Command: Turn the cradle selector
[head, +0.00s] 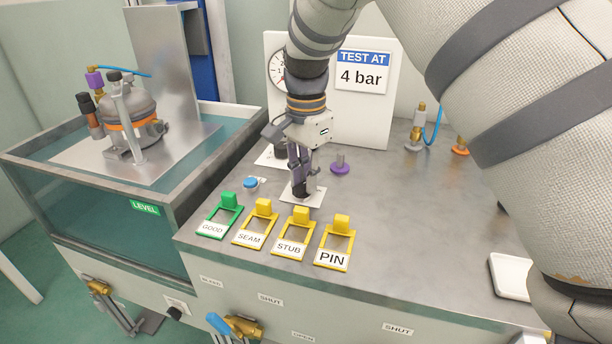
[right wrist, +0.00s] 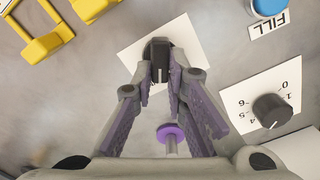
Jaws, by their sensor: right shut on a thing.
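The cradle selector is a black knob (right wrist: 160,58) with a white pointer line, on a white plate (right wrist: 132,55). In the head view the plate (head: 316,196) lies on the bench behind the yellow tags. My right gripper (head: 300,182) points down over it. In the right wrist view its purple-padded fingers (right wrist: 160,80) are shut on the knob, one on each side. Any markings on the plate cannot be read. A compressor (head: 130,108) with an orange band sits on a metal cradle plate (head: 75,154) above the water tank at the left. My left gripper is not in view.
Green and yellow tags, GOOD (head: 219,216), SEAM (head: 255,225), STUB (head: 295,233) and PIN (head: 335,244), line the front edge. A blue FILL button (right wrist: 268,6), numbered dial knob (right wrist: 271,110) and purple peg (right wrist: 170,136) are close to my right gripper.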

